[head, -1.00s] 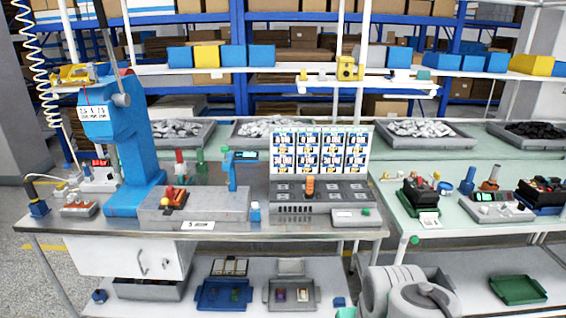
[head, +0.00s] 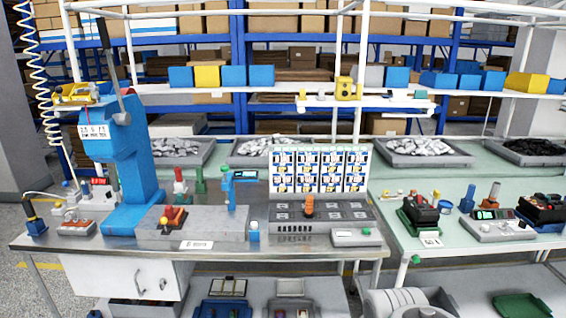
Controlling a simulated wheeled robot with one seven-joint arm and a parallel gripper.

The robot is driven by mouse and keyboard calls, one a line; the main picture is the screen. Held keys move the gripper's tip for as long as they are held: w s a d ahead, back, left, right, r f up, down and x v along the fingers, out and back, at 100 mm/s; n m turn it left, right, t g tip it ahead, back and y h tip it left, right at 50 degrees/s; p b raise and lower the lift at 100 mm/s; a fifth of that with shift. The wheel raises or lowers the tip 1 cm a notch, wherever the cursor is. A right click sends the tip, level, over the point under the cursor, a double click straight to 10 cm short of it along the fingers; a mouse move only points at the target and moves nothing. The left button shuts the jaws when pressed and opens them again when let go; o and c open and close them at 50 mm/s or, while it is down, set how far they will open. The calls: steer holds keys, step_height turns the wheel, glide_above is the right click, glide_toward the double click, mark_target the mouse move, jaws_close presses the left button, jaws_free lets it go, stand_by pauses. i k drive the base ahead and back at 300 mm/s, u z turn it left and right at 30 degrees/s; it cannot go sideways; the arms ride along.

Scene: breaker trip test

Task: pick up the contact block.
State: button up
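I cannot tell for certain which piece is the contact block. A small red and orange piece (head: 173,217) sits on the grey slab in front of the blue press (head: 128,180). An upright orange piece (head: 309,206) stands on the grey slotted fixture (head: 340,217) at the bench's middle right. My gripper is not in view. Only a rounded pale part of my arm (head: 400,303) shows at the bottom edge, in front of the gap between the benches.
A card panel (head: 319,168) stands behind the slotted fixture. The green-topped bench (head: 400,240) at right holds several devices. Parts trays (head: 425,152) line the back. The steel bench's front strip (head: 120,246) is mostly clear.

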mark_target(309, 213)
steer(key=z, duration=1.4)
steer(key=i, duration=1.45)
steer(key=u, duration=3.6)
steer(key=i, duration=0.5)
